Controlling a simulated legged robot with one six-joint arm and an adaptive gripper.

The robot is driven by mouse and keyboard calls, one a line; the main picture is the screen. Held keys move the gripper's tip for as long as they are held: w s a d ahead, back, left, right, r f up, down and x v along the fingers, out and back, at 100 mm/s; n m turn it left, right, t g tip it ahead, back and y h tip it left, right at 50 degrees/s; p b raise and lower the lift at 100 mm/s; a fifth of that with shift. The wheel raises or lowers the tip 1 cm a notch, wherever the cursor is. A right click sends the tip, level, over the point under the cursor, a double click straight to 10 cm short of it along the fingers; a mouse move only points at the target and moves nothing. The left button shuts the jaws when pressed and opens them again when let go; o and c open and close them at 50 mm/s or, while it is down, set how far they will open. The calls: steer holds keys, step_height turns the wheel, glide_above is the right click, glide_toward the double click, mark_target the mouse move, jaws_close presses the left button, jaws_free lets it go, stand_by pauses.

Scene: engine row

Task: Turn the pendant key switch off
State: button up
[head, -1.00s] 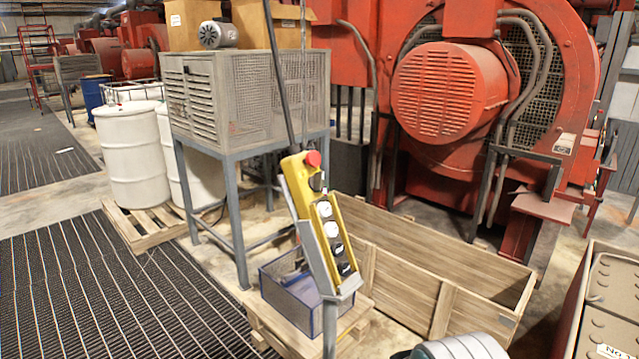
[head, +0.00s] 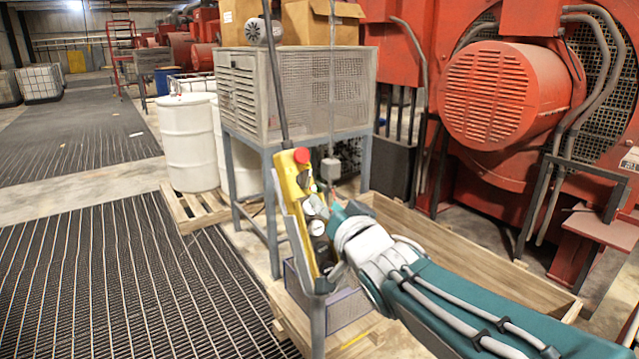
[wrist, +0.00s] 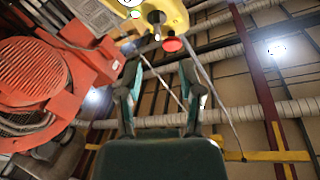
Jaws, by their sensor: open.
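The yellow pendant (head: 291,190) stands tilted on a grey bracket, with a red button (head: 302,155) at its top and round buttons down its face. My gripper (head: 327,212) is at the pendant's right side and partly covers its face. In the wrist view my gripper (wrist: 160,68) is open, with nothing between its two fingers. The pendant (wrist: 176,14) is beyond the fingertips at the top, with the red button (wrist: 172,45) and a dark round switch with a small stem, apparently the key switch (wrist: 156,18). Whether a finger touches it I cannot tell.
A grey louvred cabinet (head: 300,92) on legs stands behind the pendant. A wooden crate (head: 470,250) lies behind my arm, and a blue mesh bin (head: 345,308) is below the pendant. White drums (head: 190,140) stand at left. The grated floor (head: 110,270) at left is clear.

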mark_target(308, 183)
steer(key=x, duration=1)
steer(key=shift+w+d, duration=0.1)
steer(key=shift+w, duration=0.15)
jaws_close()
